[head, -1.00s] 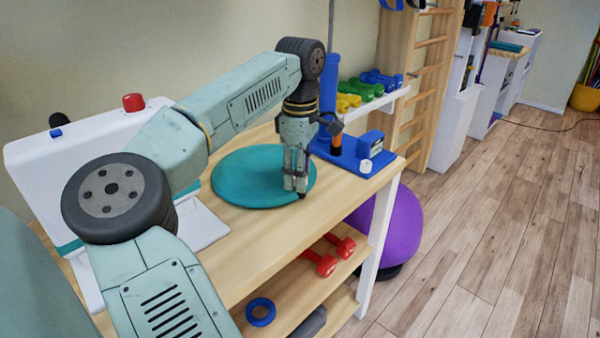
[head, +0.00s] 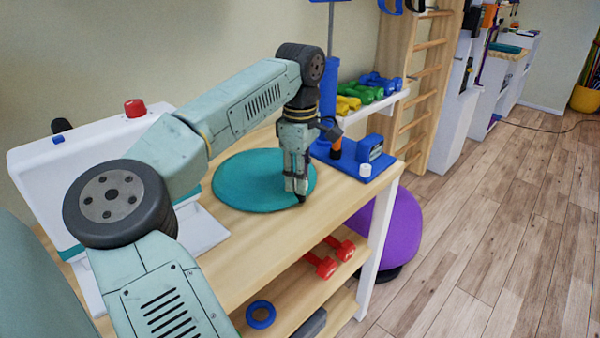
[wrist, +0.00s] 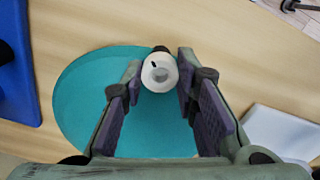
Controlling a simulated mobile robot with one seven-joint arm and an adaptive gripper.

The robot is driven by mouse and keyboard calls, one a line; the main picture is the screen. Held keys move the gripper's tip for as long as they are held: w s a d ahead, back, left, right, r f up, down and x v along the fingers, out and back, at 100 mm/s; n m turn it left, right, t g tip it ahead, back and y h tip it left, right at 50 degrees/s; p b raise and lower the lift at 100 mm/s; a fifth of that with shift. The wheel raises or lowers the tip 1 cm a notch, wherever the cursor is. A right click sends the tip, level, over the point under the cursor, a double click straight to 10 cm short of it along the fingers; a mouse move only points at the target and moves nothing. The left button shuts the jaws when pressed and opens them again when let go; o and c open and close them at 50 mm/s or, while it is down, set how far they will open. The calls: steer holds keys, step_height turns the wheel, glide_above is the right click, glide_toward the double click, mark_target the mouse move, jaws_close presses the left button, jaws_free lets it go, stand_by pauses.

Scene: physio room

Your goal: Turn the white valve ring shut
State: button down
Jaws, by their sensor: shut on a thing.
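The white valve ring (wrist: 149,75) shows in the wrist view at the edge of the teal cushion (wrist: 85,100), with a grey centre and a short dark mark at its upper left. A black stub (wrist: 161,49) shows just behind it. My gripper (wrist: 158,72) is shut on the ring, one finger on each side. In the head view my gripper (head: 296,190) points down at the near right edge of the teal cushion (head: 240,180), and its fingers hide the ring.
A blue device (head: 371,148) with a white knob (head: 365,170) stands right of the cushion on the wooden table (head: 235,265). An open white case (head: 30,160) is at the left. Red dumbbells (head: 322,264) and a blue ring (head: 260,314) lie on the shelf below. A purple ball (head: 400,230) is beside the table.

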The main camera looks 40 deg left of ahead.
steer(key=m+p, duration=0.2)
steer(key=m, duration=0.1)
steer(key=shift+r, duration=0.15)
steer(key=shift+m+p, duration=1.15)
steer(key=shift+m, duration=0.65)
steer(key=c, duration=1.2)
jaws_free()
steer(key=shift+c, duration=0.2)
step_height(320, 180, up, 12)
